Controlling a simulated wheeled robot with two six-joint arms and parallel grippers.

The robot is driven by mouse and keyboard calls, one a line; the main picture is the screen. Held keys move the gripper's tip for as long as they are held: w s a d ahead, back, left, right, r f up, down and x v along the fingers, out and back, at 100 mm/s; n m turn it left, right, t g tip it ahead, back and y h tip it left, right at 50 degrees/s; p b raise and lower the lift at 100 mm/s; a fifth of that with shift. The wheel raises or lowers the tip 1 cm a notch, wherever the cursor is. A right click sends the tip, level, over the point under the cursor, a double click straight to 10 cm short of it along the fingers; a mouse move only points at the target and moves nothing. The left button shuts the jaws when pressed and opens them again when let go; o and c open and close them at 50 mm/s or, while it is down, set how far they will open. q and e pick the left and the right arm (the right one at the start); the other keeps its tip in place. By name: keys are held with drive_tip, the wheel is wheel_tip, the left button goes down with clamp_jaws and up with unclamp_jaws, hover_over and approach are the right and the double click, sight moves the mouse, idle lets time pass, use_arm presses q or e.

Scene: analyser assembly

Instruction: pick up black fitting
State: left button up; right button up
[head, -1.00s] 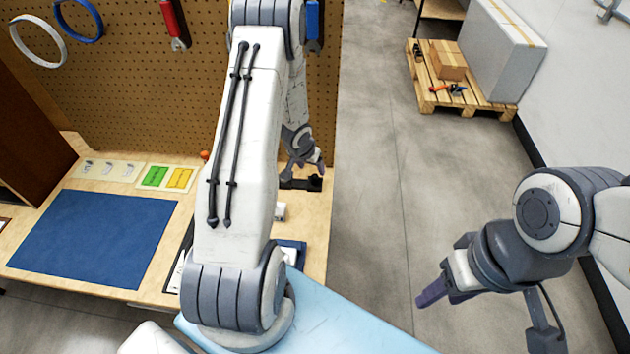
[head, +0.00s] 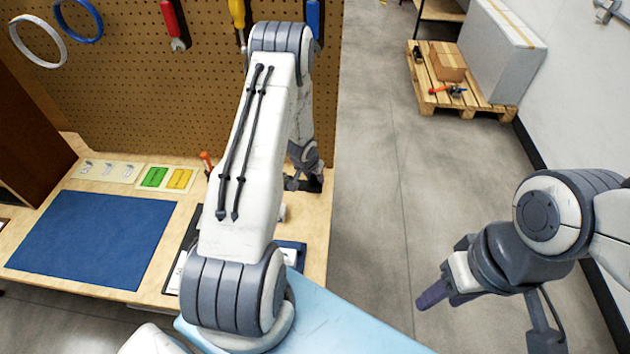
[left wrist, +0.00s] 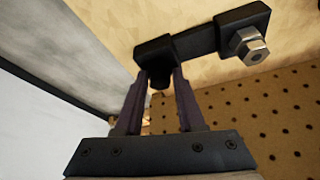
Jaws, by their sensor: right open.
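The black fitting (left wrist: 195,42) fills the upper middle of the left wrist view. It is a dark bar with blocky ends and a metal hex nut (left wrist: 250,46) on its right end. My left gripper (left wrist: 160,82) has its two dark fingertips on either side of a short black stub under the fitting's left end. I cannot tell whether they press on it. In the head view my left gripper (head: 303,181) is at the bench's right edge, partly hiding the dark fitting (head: 316,185). My right gripper (head: 432,297) is open and empty above the floor at the right.
The bench carries a blue mat (head: 95,240), a card with green and yellow rectangles (head: 166,178) and an orange-handled tool (head: 206,161). A pegboard (head: 150,100) with hanging tools stands behind. A pallet (head: 465,95) with boxes stands far off on open floor.

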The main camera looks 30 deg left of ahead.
use_arm(q)
clamp_jaws()
